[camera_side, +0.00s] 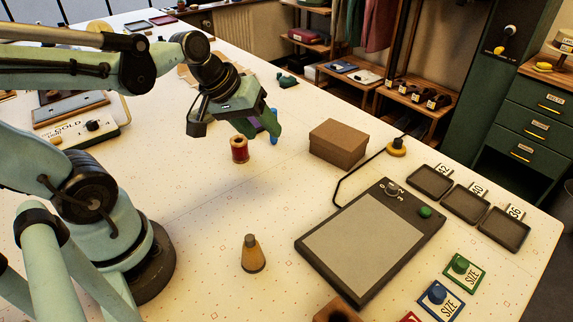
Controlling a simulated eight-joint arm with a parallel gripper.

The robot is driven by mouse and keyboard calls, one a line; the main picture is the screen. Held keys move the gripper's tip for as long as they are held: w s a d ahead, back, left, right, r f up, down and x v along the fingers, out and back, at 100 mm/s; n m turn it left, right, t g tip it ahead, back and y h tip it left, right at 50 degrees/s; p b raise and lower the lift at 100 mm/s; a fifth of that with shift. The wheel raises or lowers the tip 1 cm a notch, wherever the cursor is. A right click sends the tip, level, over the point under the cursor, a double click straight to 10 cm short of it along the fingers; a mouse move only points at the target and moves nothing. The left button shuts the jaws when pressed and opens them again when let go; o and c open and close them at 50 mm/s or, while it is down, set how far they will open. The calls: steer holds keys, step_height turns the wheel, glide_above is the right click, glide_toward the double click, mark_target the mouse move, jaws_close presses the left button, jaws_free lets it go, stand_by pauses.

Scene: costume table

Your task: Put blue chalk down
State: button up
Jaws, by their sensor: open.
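A thin blue stick, which looks like the blue chalk (274,113), stands roughly upright just behind the right finger of my gripper. That finger hides its middle, and I cannot tell whether they touch. My gripper (232,130) is open, over the far middle of the white patterned table (200,220). A red spool (240,150) shows just below the gap between its fingers. A purple thing (256,125) is partly hidden behind the right finger.
A brown box (338,142) stands to the right of my gripper. The table between spool and cone is clear.

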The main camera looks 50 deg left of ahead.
steer(key=m, duration=0.2)
steer(key=s+d+m+t, duration=0.1)
steer(key=m, duration=0.1)
steer(key=d+m+y, duration=0.1)
steer(key=m, duration=0.1)
steer(key=shift+s+r, duration=0.3)
steer(key=shift+r, duration=0.1)
